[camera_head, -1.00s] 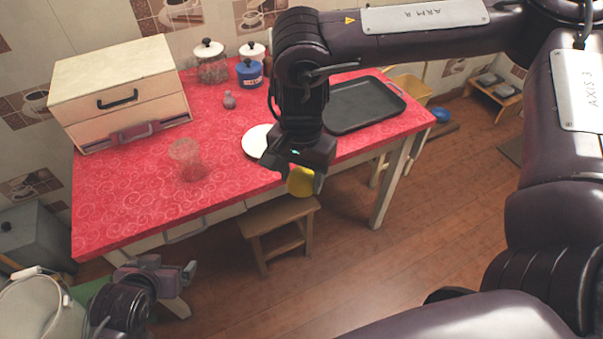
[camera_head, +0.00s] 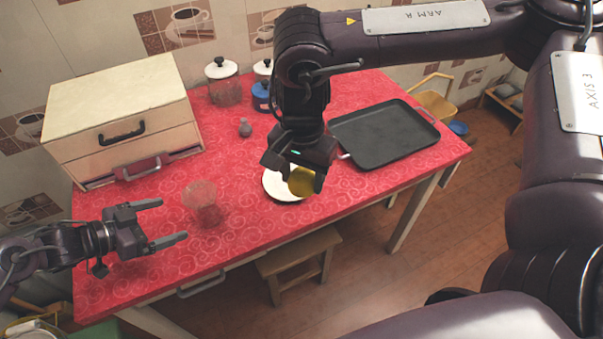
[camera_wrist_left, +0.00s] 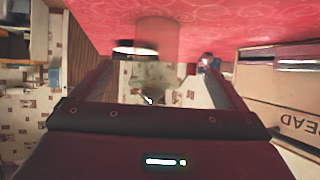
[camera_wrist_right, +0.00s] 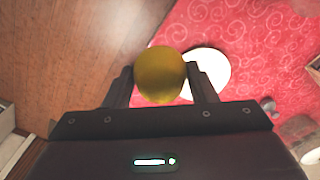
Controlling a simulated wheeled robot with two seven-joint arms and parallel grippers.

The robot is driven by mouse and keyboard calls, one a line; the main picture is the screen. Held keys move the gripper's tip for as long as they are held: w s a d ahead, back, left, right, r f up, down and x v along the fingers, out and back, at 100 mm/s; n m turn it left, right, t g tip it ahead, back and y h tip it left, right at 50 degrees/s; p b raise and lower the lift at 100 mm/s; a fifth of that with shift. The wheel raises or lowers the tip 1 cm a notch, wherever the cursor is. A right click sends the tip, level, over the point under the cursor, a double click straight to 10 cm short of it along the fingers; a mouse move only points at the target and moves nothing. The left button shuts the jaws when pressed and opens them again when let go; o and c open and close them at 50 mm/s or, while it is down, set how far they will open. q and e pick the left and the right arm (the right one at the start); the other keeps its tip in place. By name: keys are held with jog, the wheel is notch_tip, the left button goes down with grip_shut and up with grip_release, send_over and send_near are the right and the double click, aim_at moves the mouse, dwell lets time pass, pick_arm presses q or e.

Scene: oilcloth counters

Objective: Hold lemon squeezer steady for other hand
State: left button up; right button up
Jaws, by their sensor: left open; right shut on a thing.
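The lemon squeezer (camera_head: 203,197) appears to be the see-through, cup-like thing standing upright on the red counter; its details are faint. It also shows in the left wrist view (camera_wrist_left: 157,38), ahead and between the fingers. My left gripper (camera_head: 173,221) is open and empty, just left of the squeezer, its fingers pointing towards it without visible contact. My right gripper (camera_head: 294,176) is shut on a yellow lemon (camera_head: 302,182), which overlaps the white plate (camera_head: 275,187) in the head view. The lemon also shows between the fingers in the right wrist view (camera_wrist_right: 160,75).
A bread box (camera_head: 120,100) stands at the back left. A black tray (camera_head: 385,135) lies on the right. A wooden stool (camera_head: 300,262) stands by the front edge.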

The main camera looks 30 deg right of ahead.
pick_arm(q)
jog(key=shift+s+d+f+b, duration=0.15)
jog(key=shift+d+f+b, duration=0.05)
jog(key=shift+d+b, duration=0.3)
pick_arm(e)
jog(key=shift+s+f, duration=0.35)
pick_arm(q)
jog(key=b+x, duration=0.4)
jog(key=x, duration=0.3)
pick_arm(e)
notch_tip(320, 180, down, 4)
jog(key=shift+w, duration=0.1)
pick_arm(q)
jog(key=shift+x, duration=0.9)
pick_arm(e)
jog(key=shift+f, duration=0.25)
pick_arm(q)
jog(key=shift+r, duration=0.15)
jog(key=c, duration=0.9)
pick_arm(e)
notch_tip(320, 180, up, 7)
jog(key=m, duration=1.8)
send_over(195, 186)
jog(key=shift+f, duration=0.9)
